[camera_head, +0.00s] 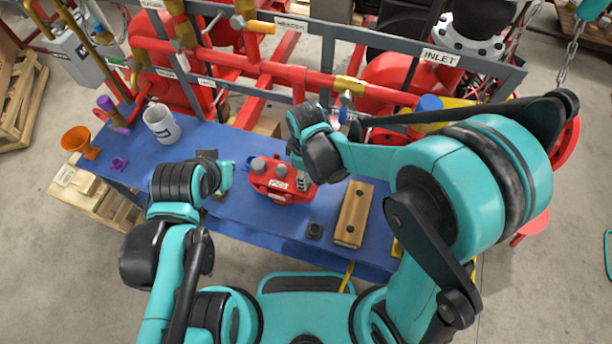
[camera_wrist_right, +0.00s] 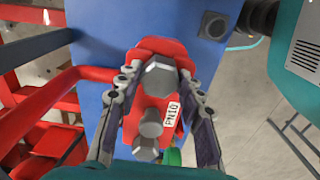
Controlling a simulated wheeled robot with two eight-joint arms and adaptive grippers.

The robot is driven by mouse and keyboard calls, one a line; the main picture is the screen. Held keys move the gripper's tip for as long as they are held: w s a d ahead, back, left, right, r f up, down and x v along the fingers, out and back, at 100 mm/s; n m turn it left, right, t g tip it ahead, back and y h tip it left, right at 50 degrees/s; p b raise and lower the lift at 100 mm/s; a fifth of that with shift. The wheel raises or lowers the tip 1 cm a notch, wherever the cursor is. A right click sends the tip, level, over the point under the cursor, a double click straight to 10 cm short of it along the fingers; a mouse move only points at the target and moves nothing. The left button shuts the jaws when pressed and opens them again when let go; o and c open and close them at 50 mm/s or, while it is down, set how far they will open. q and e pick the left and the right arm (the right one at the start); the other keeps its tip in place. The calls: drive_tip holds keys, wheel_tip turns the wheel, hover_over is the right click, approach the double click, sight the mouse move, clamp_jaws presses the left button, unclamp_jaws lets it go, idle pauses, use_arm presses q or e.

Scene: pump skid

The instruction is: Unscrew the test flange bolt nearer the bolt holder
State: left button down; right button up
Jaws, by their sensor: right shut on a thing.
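The red test flange (camera_head: 272,194), marked PN10 in the right wrist view (camera_wrist_right: 171,120), sits on the blue bench top. Grey bolts stand on it; one bolt (camera_head: 281,170) is in its middle and another (camera_head: 258,165) is at its left. My right gripper (camera_head: 301,180) is over the flange's right end, the end nearer the wooden bolt holder (camera_head: 352,206). In the right wrist view its fingers (camera_wrist_right: 158,77) are closed around the large hex bolt head (camera_wrist_right: 159,76). My left gripper (camera_head: 224,178) is left of the flange, its fingers mostly hidden.
Red pipes (camera_head: 300,76) and a grey rail run behind the bench.

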drive_tip(key=n, duration=0.4)
drive_tip(key=o, duration=1.3)
drive_tip(key=shift+c, duration=0.2)
drive_tip(key=shift+r, duration=0.1)
wheel_tip(320, 180, up, 12)
